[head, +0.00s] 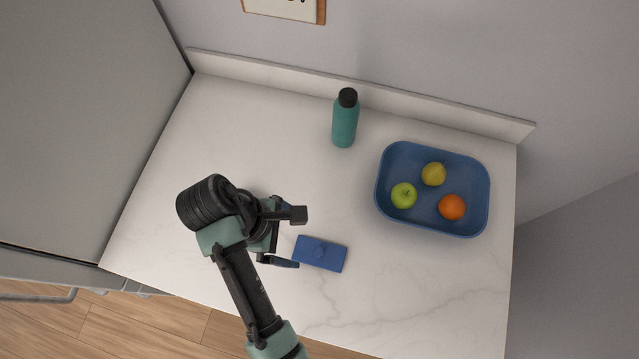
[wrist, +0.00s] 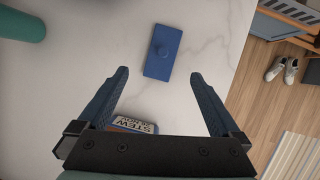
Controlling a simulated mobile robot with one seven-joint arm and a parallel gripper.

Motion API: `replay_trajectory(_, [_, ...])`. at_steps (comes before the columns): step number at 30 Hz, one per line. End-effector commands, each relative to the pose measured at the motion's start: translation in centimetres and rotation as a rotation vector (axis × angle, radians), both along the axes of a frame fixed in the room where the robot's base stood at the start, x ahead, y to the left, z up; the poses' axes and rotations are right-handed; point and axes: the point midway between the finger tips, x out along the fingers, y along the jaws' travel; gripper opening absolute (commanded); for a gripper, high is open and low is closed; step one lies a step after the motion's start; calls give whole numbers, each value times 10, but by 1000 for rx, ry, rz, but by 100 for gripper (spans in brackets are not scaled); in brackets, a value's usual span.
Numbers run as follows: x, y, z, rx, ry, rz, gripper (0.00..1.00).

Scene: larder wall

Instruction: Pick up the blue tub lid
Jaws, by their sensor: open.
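The fingers do not touch the lid. No tub for the lid is visible.
A blue tray (head: 382,205) holds two greenish-yellow fruits and an orange at the right. A teal bottle (head: 345,122) stands upright at the back. A card or packet reading "STEW" (wrist: 135,124) shows below my gripper in the wrist view. The counter's front right is clear.

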Motion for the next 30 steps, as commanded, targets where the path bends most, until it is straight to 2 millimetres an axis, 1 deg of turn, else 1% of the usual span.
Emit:
replay_trajectory(1, [-8, -2, -3, -13, 32, 11, 100])
replay_trajectory(3, [-12, -7, -14, -21, 50, 16, 100])
replay_trajectory(6, [-13, -14, -32, -21, 51, 15, 100])
replay_trajectory(12, [-13, -28, -61, -19, 47, 13, 100])
replay_trajectory(15, [-13, -31, -69, -18, 44, 13, 100])
replay_trajectory(20, [-13, -34, -76, -17, 42, 13, 100])
replay_trajectory(22, [-12, -36, -82, -17, 43, 13, 100])
replay_trajectory(30, [-10, -46, -114, -17, 42, 11, 100])
